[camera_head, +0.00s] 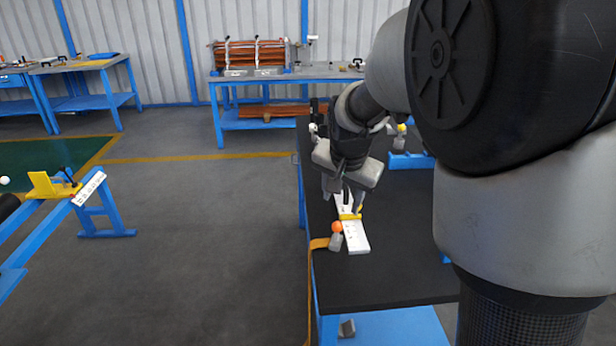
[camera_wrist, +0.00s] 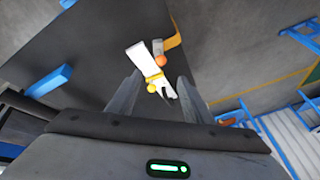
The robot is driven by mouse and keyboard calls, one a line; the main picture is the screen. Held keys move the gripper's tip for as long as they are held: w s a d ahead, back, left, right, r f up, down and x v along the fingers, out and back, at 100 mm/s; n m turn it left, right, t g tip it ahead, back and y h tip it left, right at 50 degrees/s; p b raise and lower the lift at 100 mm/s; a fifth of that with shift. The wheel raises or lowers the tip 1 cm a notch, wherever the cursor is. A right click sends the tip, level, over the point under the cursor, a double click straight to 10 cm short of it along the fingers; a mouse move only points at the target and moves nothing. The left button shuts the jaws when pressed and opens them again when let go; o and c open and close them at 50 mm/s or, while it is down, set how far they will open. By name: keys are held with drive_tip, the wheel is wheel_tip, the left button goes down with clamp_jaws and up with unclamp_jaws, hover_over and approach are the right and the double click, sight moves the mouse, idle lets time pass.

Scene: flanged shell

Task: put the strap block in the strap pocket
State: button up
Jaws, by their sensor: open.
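A small grey block with an orange ball on top (camera_head: 336,241), probably the strap block, stands near the left edge of the black table. An orange strap (camera_head: 319,243) runs from beside it over that edge and hangs down. A long white piece with yellow parts (camera_head: 356,238) lies close by; whether it holds the strap pocket I cannot tell. My gripper (camera_head: 350,204) is low over the far part of the white piece, partly hiding it. In the wrist view my open fingers (camera_wrist: 155,96) stand either side of the white piece (camera_wrist: 138,57); the orange ball (camera_wrist: 159,60) lies beyond the fingertips.
The black table top (camera_head: 400,270) is mostly bare at the front. A blue bracket (camera_head: 410,161) stands farther back. A blue stand with a yellow fixture (camera_head: 47,187) is across the floor at left. Blue workbenches line the back wall.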

sight(337, 225)
drive_tip(key=b+x, duration=0.3)
drive_tip(key=x, duration=1.5)
drive_tip(key=shift+w, duration=0.25)
drive_tip(key=shift+r, duration=0.1)
clamp_jaws()
